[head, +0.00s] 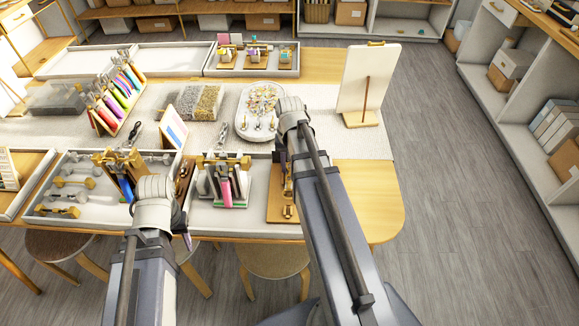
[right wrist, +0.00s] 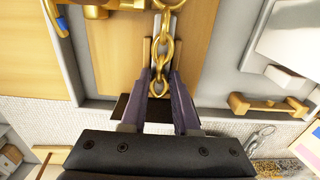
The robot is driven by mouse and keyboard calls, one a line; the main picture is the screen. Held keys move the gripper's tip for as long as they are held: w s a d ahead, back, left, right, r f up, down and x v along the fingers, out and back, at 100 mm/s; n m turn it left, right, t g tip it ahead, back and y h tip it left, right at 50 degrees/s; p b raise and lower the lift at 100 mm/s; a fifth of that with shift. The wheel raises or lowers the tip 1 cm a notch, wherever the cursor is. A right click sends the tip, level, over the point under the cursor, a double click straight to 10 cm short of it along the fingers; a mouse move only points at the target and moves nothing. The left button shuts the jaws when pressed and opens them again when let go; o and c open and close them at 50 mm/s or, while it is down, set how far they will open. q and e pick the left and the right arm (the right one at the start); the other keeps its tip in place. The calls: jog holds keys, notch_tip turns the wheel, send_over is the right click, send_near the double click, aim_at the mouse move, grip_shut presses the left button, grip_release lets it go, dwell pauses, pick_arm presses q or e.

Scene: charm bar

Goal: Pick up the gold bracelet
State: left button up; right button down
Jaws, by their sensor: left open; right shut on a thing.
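The gold bracelet (right wrist: 164,48) is a chain of thick links. In the right wrist view it runs down between the two dark fingers of my right gripper (right wrist: 160,92), which is shut on its lower links. Its upper end is near a gold holder (right wrist: 95,8) over a wooden board (right wrist: 190,65). In the head view my right gripper (head: 283,158) is over the wooden board at the right of the front trays, and my arm hides most of the bracelet. My left gripper (head: 183,216) is apart from the bracelet, left of the middle tray, mostly hidden by its wrist.
An oval white tray (head: 259,128) with gold pieces lies behind. A white panel (head: 370,80) stands upright at right. The table's right front corner (head: 375,205) is clear.

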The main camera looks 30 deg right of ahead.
notch_tip(320, 180, up, 9)
jog(key=p, duration=0.8)
jog(key=shift+r+p, duration=0.15)
jog(key=shift+p, duration=0.2)
jog(key=shift+r, duration=0.1)
